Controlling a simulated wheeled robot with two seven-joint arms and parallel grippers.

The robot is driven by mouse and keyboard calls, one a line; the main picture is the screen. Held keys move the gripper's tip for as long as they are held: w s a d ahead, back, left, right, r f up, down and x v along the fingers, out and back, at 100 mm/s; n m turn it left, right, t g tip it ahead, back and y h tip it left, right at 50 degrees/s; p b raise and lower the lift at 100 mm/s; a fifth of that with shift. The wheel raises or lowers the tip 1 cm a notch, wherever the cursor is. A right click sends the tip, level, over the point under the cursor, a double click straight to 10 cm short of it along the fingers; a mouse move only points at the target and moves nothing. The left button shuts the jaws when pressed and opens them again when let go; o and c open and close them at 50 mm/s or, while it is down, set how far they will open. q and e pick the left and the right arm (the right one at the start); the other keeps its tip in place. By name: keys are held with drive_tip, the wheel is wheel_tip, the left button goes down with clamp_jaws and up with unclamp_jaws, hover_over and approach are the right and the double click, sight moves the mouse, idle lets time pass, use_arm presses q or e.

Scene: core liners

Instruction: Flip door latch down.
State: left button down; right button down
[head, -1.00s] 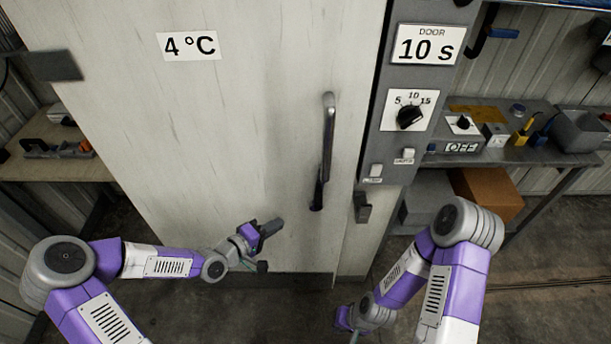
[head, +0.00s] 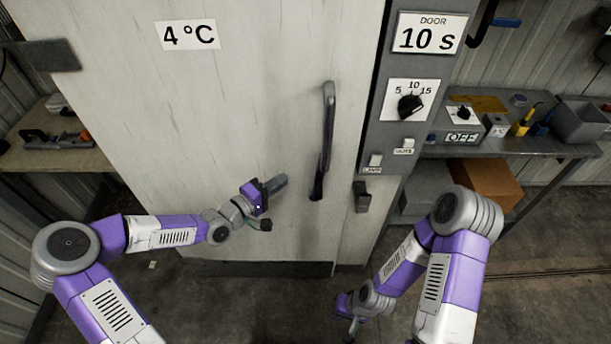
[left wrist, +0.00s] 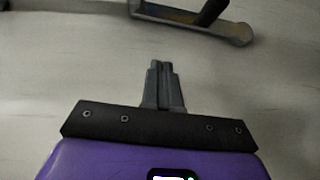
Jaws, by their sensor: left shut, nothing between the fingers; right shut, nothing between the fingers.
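The pale door (head: 230,110) fills the middle of the head view. A long grey bar handle (head: 328,125) stands upright on it, with a dark lever-like part (head: 318,187) at its lower end. A dark latch-like block (head: 362,197) sits on the frame to the right. My left gripper (head: 280,182) is shut and empty, left of the handle's lower end and apart from it. In the left wrist view its closed fingers (left wrist: 162,72) point at the handle (left wrist: 185,18), which crosses the top. My right gripper (head: 351,330) is low, away from the door hardware, and shut.
A grey control panel (head: 385,140) with a dial (head: 410,104) and small switches is right of the door. A bench (head: 545,150) with tools stands further right, a shelf (head: 50,158) at left. Open floor lies below the door.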

sight(319, 187)
use_arm(q)
drive_tip(key=w+d, duration=0.1)
drive_tip(key=d, duration=0.1)
drive_tip(key=w+d, duration=0.1)
drive_tip(key=d, duration=0.1)
drive_tip(key=w+d+b, duration=0.1)
drive_tip(key=d, duration=0.1)
drive_tip(key=shift+w+d+f, duration=0.15)
drive_tip(key=shift+f, duration=0.15)
drive_tip(key=shift+d, duration=0.55)
